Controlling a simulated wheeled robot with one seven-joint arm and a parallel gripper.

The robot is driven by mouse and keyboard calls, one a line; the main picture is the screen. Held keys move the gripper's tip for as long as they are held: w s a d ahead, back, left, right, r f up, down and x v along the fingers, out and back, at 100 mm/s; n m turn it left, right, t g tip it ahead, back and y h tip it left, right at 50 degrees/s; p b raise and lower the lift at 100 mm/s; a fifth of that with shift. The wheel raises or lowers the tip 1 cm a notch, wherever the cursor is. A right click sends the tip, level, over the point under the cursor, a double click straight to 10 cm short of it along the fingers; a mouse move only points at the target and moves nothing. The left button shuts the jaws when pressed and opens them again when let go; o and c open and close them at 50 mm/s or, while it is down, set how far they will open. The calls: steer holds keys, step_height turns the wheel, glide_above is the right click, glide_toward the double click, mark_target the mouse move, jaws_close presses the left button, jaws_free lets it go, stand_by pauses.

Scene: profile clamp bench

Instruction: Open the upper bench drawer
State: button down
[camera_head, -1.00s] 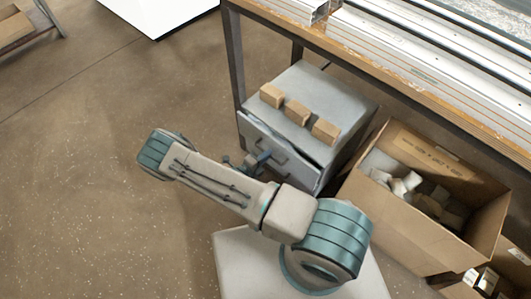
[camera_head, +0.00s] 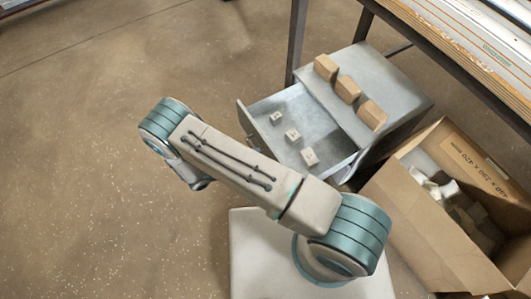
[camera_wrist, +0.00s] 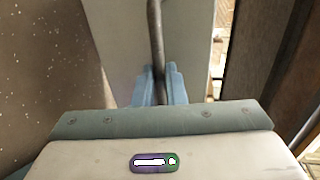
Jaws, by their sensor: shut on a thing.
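The upper bench drawer (camera_head: 295,105) stands pulled out from the grey drawer cabinet (camera_head: 395,88), its inside in view from above. Three small pale blocks with dark marks (camera_head: 292,134) lie in it. In the wrist view, my gripper (camera_wrist: 160,90) has its blue fingers shut around the drawer's dark bar handle (camera_wrist: 155,35), in front of the pale drawer front (camera_wrist: 115,50). In the head view, my arm hides the gripper, the handle and most of the drawer front.
Three tan blocks (camera_head: 347,89) stand in a row on the cabinet top. An open cardboard box (camera_head: 415,240) with pale pieces stands to the right of the cabinet. A bench with a dark leg (camera_head: 297,40) stands behind. The floor at left is clear.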

steer(key=shift+s+a, duration=0.25)
steer(key=shift+a, duration=0.35)
steer(key=shift+d, duration=0.1)
steer(key=c, duration=1.5)
jaws_free()
steer(key=p+v, duration=0.2)
steer(key=v, duration=1.1)
steer(key=shift+s+a, duration=0.2)
steer(key=shift+a, duration=0.1)
